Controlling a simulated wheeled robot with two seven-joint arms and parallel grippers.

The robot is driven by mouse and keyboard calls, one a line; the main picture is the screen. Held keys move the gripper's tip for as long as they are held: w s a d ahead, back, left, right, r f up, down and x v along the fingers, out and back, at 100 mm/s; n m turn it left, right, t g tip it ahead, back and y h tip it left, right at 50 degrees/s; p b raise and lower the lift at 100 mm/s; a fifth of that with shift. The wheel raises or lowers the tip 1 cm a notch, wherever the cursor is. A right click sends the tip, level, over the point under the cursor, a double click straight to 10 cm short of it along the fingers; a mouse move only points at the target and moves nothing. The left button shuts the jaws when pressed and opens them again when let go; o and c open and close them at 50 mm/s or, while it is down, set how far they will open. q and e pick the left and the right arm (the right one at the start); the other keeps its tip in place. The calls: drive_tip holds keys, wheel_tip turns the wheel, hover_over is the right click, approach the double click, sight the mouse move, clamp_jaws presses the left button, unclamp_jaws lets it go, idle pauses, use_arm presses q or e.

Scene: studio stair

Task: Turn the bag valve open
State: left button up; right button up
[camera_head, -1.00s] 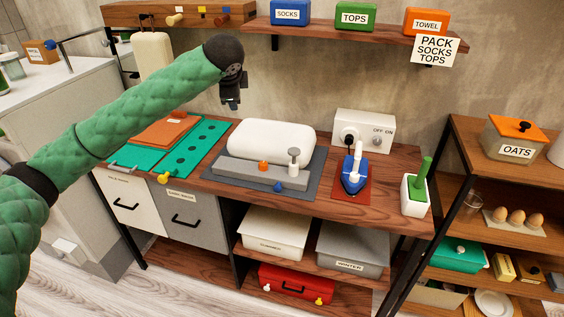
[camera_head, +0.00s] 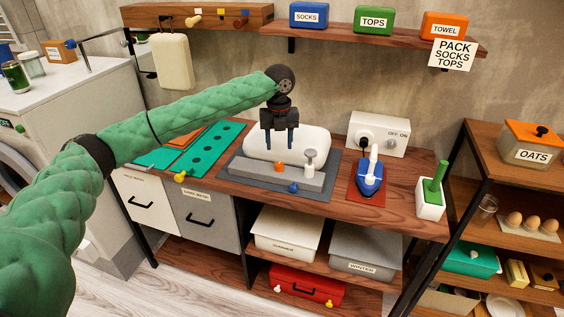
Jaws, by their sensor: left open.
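The white rounded bag (camera_head: 312,142) lies on a dark grey mat (camera_head: 232,162) on the wooden bench. A grey bar (camera_head: 250,173) runs along its front, with a small orange knob (camera_head: 279,167), a blue knob (camera_head: 293,187) and a light grey upright piece (camera_head: 310,158). I cannot tell which of these is the valve. My left gripper (camera_head: 279,147) points down in front of the bag, above the orange knob. Its two dark fingers are apart with nothing between them, and they hide part of the bag. My right gripper is out of view.
A blue iron (camera_head: 370,178) stands on a red mat right of the bag, near a white switch box (camera_head: 378,134). A green-handled brush in a white holder (camera_head: 430,211) is further right. A teal perforated board (camera_head: 207,148) lies left. A shelf (camera_head: 340,36) overhangs the bench.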

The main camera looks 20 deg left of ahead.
sight(279, 164)
use_arm(q)
drive_tip(key=shift+f+m, duration=0.1)
drive_tip(key=shift+m, duration=0.3)
drive_tip(key=shift+a+f+p, duration=0.1)
drive_tip(key=shift+f+p, duration=0.5)
drive_tip(key=shift+f, duration=3.25)
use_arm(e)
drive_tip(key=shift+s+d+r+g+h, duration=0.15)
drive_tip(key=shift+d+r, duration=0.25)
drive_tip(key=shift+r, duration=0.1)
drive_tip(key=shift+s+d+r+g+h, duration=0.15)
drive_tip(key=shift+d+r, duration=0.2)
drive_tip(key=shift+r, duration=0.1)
use_arm(q)
drive_tip(key=shift+c, duration=0.2)
drive_tip(key=c, duration=1)
drive_tip(key=shift+o, duration=0.2)
drive_tip(key=shift+r, duration=0.1)
